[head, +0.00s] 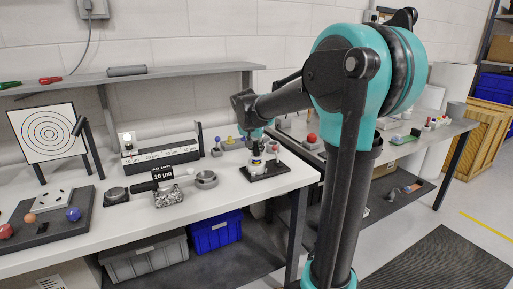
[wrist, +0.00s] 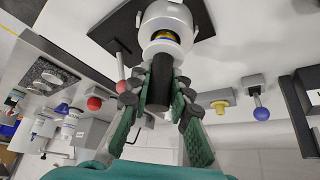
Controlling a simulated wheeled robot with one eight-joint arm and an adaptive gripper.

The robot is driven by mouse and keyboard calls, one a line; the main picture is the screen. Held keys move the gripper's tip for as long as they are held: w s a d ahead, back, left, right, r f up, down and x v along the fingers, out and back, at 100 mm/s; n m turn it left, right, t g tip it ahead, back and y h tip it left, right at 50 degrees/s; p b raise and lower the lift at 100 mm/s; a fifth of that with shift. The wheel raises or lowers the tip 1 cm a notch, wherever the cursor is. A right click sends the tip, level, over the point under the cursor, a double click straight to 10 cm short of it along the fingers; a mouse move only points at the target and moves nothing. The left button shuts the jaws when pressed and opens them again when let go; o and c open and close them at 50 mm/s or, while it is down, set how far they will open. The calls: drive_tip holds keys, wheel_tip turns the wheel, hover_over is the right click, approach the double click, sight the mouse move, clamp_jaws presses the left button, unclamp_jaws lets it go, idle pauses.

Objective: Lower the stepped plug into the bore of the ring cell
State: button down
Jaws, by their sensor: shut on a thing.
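My gripper (wrist: 162,82) is shut on the dark shaft of the stepped plug (wrist: 158,88), between its green-padded fingers. In the wrist view the ring cell (wrist: 168,18), a silver-white round body, lies straight beyond the plug on a black base plate (wrist: 200,20). A yellow band shows between the dark shaft and the pale body. I cannot tell whether the plug's end is inside the bore or just above it. In the head view the black base plate (head: 265,173) stands near the bench's right end, with my gripper over it. The arm and fingers partly hide the contact there.
Yellow (wrist: 220,106) and blue (wrist: 261,113) knobs stand beside the plate. A silver cup (head: 206,180), a display block (head: 167,198) and a long gauge box (head: 160,157) stand left of it. A second bench (head: 425,134) is on the right.

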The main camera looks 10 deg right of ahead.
drive_tip(key=shift+f, duration=1.1)
drive_tip(key=c, duration=1.3)
unclamp_jaws()
drive_tip(key=v, duration=1.2)
drive_tip(key=s+d+f+n+y, duration=0.1)
drive_tip(key=s+d+f, duration=0.1)
drive_tip(key=s+f, duration=0.6)
drive_tip(key=s+d+f+n+y, duration=0.1)
drive_tip(key=s+d+f+n, duration=0.1)
drive_tip(key=s+f, duration=0.6)
drive_tip(key=s+d+f+n+g, duration=0.1)
drive_tip(key=s+d+f+n, duration=0.1)
drive_tip(key=s+f, duration=0.7)
drive_tip(key=shift+d+f+y, duration=0.2)
drive_tip(key=shift+f, duration=0.35)
drive_tip(key=shift+d+f+y, duration=0.2)
drive_tip(key=shift+f, duration=0.3)
